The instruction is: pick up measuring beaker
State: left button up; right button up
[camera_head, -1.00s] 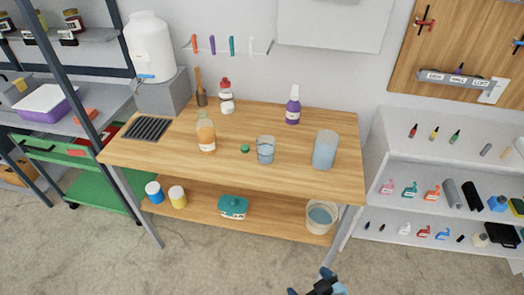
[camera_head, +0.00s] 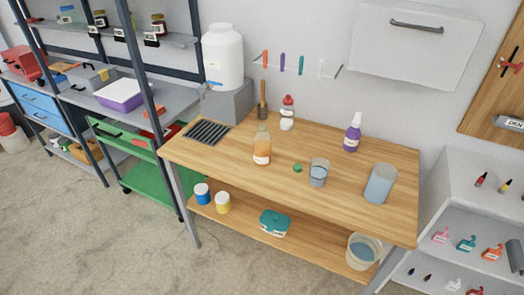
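A small clear beaker-like glass (camera_head: 318,172) with bluish content stands upright on the wooden workbench (camera_head: 225,168), right of its middle. A larger grey-blue translucent container (camera_head: 380,184) stands upright near the bench's right end. I cannot tell for sure which of the two is the measuring beaker, as no markings are readable. A small green cap (camera_head: 297,168) lies left of the smaller glass. Neither of my grippers is in view, and nothing touches either vessel.
A bucket (camera_head: 364,250) sits on the lower shelf. The floor in front is clear.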

aim_at(319, 167)
jog(key=i+j, duration=0.25)
jog(key=j, duration=0.15)
jog(key=i+j, duration=0.2)
jog(key=j, duration=0.2)
jog(key=i+j, duration=0.25)
jog(key=j, duration=0.2)
jog(key=i+z, duration=0.1)
jog(key=z, duration=0.35)
jog(key=j+z, duration=0.15)
jog(key=z, duration=0.25)
jog(key=i+j+z, duration=0.1)
jog(key=z, duration=0.35)
jog(key=i+z, duration=0.15)
jog(key=i, duration=0.25)
